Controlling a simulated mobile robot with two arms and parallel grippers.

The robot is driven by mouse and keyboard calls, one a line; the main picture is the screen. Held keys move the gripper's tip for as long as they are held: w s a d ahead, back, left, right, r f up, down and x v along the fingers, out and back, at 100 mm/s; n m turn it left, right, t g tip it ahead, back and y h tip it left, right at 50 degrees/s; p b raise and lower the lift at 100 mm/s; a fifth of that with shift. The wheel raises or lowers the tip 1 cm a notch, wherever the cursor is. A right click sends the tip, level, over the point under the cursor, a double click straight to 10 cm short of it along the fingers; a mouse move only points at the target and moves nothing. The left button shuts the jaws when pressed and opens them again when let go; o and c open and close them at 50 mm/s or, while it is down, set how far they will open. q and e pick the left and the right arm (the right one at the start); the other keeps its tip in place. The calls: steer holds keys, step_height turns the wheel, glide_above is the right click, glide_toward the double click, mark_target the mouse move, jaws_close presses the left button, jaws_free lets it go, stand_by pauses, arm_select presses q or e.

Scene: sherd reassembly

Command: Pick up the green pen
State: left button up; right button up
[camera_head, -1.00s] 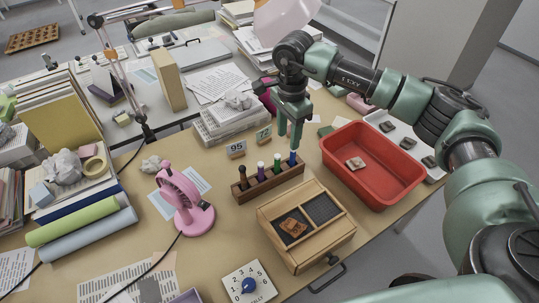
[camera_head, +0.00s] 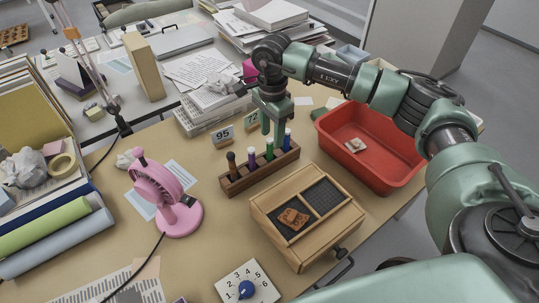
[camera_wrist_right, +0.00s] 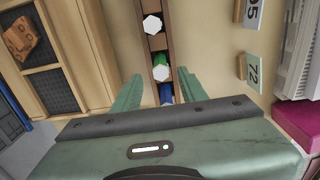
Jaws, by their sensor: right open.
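My right gripper (camera_head: 272,143) points down over the rack at the green pen, open and empty. In the right wrist view, the green pen (camera_wrist_right: 161,67) with its pale end shows just ahead of the gap between the open fingers (camera_wrist_right: 158,83). The blue pen (camera_wrist_right: 166,93) lies nearer that gap, partly hidden by the gripper body. Whether a finger touches a pen I cannot tell. My left gripper is out of view.
A wooden compartment box (camera_head: 290,248) is in front, a red tray (camera_head: 405,178) to the right, and a pink fan (camera_head: 183,215) to the left. Number cards 95 (camera_head: 222,137) and 72 (camera_head: 252,121) stand behind.

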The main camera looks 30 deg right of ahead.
mark_target(270, 148)
steer(key=f, duration=0.1)
steer(key=f+p, duration=0.1)
steer(key=f, duration=0.3)
steer(key=shift+a+f, duration=0.25)
steer(key=shift+w+f+p, duration=0.1)
steer(key=shift+f+p, duration=0.2)
steer(key=shift+f, duration=0.1)
steer(key=shift+c, duration=0.3)
jaws_close()
